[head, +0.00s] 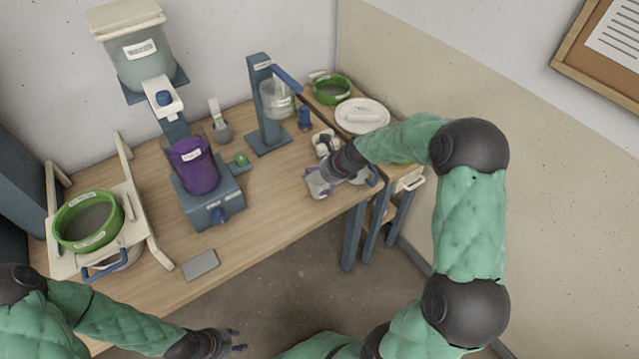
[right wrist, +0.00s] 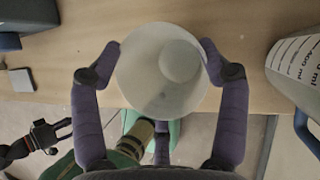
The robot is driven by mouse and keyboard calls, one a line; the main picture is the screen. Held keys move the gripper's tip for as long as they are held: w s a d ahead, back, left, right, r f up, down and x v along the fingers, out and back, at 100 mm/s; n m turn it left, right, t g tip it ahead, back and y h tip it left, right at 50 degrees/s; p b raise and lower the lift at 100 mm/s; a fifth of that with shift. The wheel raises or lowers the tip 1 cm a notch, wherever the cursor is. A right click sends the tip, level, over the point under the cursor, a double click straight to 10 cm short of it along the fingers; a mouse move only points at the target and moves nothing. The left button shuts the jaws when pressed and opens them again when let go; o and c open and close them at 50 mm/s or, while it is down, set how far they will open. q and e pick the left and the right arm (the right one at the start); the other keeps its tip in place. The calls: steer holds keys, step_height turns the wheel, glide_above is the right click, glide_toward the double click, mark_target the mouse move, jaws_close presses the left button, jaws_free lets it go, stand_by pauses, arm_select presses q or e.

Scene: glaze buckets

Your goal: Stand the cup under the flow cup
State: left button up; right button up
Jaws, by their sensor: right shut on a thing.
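My right gripper (head: 318,178) is shut on a small pale cup (head: 319,186), held near the table's front right edge. In the right wrist view, the fingers (right wrist: 163,62) grip both sides of the cup's round white rim (right wrist: 125,75), and I look into its mouth. The clear flow cup (head: 277,99) appears to hang on a blue stand (head: 264,105) at the back, left of and behind the held cup. The space under the flow cup looks empty. My left gripper (head: 239,341) is open and empty in front of the table; it also shows in the right wrist view (right wrist: 45,137).
A purple bucket (head: 194,165) on a blue base and a green sieve (head: 88,220) on a white frame stand to the left. A small blue item (head: 305,118) is beside the stand. A graduated jug (right wrist: 300,65) is close right of the held cup.

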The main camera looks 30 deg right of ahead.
steer(key=shift+f, duration=0.55)
steer(key=shift+f, duration=0.1)
steer(key=o, duration=1)
